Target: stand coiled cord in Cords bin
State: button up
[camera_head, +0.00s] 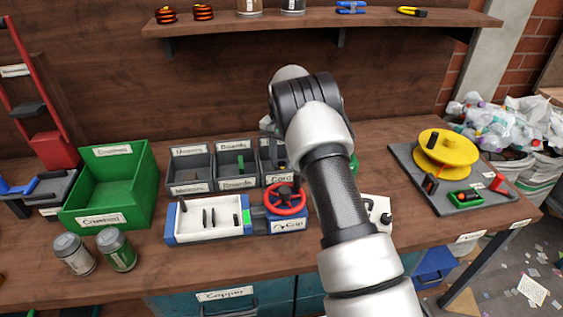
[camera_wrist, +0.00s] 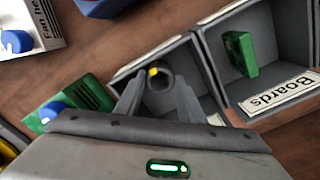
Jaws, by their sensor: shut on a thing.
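The coiled cord (camera_wrist: 159,82) is a small dark ring with a yellow spot on top. My gripper (camera_wrist: 160,98) is shut on it, with one finger on each side, in the wrist view. The coil stands roughly upright at the opening of the grey Cords bin (camera_head: 279,180). I cannot tell whether it touches the bin's floor. In the wrist view the bin's side wall (camera_wrist: 207,66) lies to the right of the fingers.
The Boards bin (camera_head: 236,186) adjoins the Cords bin and holds a green board (camera_wrist: 239,54). The Motors bin (camera_head: 190,187) is beyond it. A clamp fixture with a red wheel (camera_head: 286,199) stands in front. A green slotted box (camera_wrist: 88,94) is near the fingers.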

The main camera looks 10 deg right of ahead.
jog(key=shift+f, duration=0.1)
jog(key=shift+f, duration=0.1)
jog(key=o, duration=0.8)
